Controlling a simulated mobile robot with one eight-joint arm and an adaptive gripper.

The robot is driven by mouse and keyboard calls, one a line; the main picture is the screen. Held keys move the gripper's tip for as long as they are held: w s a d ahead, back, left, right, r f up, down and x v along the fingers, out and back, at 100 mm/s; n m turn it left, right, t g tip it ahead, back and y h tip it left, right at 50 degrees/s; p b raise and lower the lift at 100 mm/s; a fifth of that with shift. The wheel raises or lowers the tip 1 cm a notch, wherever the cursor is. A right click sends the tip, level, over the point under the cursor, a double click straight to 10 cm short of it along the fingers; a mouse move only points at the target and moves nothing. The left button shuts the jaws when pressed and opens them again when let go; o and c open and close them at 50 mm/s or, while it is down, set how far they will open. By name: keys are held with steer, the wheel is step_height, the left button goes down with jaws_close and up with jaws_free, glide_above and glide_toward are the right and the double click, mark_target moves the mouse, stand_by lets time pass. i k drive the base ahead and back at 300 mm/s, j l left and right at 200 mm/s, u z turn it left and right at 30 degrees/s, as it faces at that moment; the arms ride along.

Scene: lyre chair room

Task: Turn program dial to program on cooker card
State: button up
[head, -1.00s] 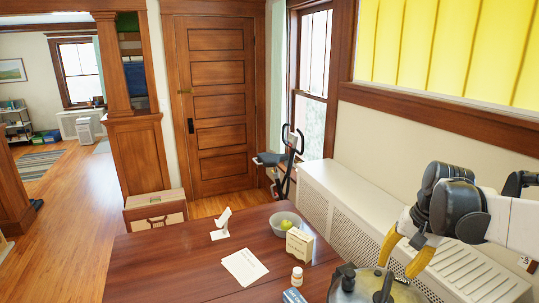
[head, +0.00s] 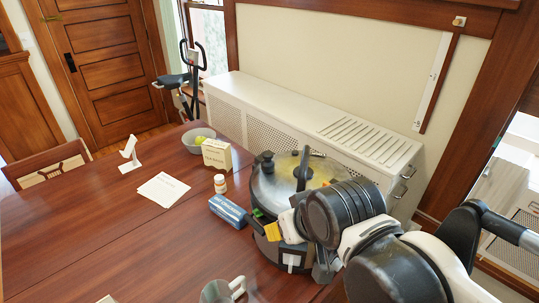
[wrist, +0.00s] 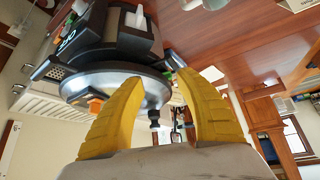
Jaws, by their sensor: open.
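The cooker (head: 268,188) is a round steel pot with a metal lid, a black handle and knob, standing on the table's right side. In the wrist view the cooker (wrist: 115,80) appears upside down, with a dark panel and a pale projecting part on its body. I cannot tell which part is the program dial. A white printed sheet (head: 163,189) lies flat on the table, and a cream card or box (head: 217,155) with lettering stands behind it; their print is unreadable. My gripper (wrist: 163,82) is open and empty, its yellow fingers apart near the cooker. My arm hides part of the cooker in the head view.
A bowl (head: 199,140) with green fruit, a white stand (head: 130,154) and a metal mug (head: 220,291) are also on the table. The left tabletop is mostly clear.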

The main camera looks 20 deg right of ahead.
mark_target(337, 264)
steer(key=z, duration=0.9)
